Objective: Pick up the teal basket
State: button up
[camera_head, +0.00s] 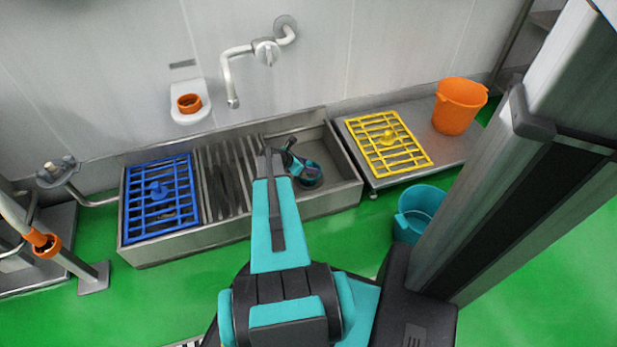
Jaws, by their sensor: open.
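The teal basket (419,211) looks like a round, bucket-shaped container. It stands upright on the green floor at the right, below the metal table and partly hidden behind my grey column. My teal and black arm reaches up the middle of the view. My gripper (307,174) is over the right part of the steel sink, left of the teal basket and well apart from it. It is small and partly hidden by my arm, and it is open. I see nothing held in it.
A blue rack (146,214) lies on the left of the sink (340,190). A yellow rack (408,153) and an orange bucket (459,108) rest on the metal table (432,124). A faucet (232,75) juts from the wall. Green floor is open in front.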

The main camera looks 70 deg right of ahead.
jog(key=shift+s+d+f, duration=0.1)
jog(key=shift+d+f, duration=0.05)
dwell(0.4)
grip_shut()
